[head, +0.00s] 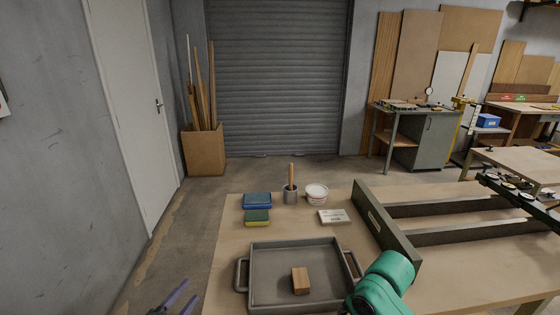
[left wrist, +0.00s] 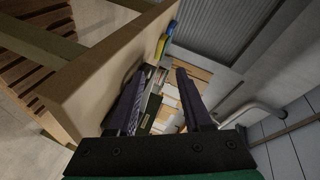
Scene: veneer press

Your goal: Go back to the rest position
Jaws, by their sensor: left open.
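My left gripper (head: 189,290) shows at the bottom edge of the head view, left of the workbench (head: 228,275). Its two dark purple fingers are apart with nothing between them. In the left wrist view the same fingers (left wrist: 161,73) are spread and empty, beside a light wooden panel or edge (left wrist: 90,80). A green part of my right arm (head: 385,280) is over the bench at the lower right of the head view. My right gripper cannot be made out.
A grey tray (head: 262,292) holds a wooden block (head: 300,281). Behind it are sponges (head: 257,208), a cup with a brush (head: 290,194), a white tub (head: 316,193) and a pale box (head: 333,216). A grey press frame (head: 386,222) stands right. The floor left of the bench looks clear.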

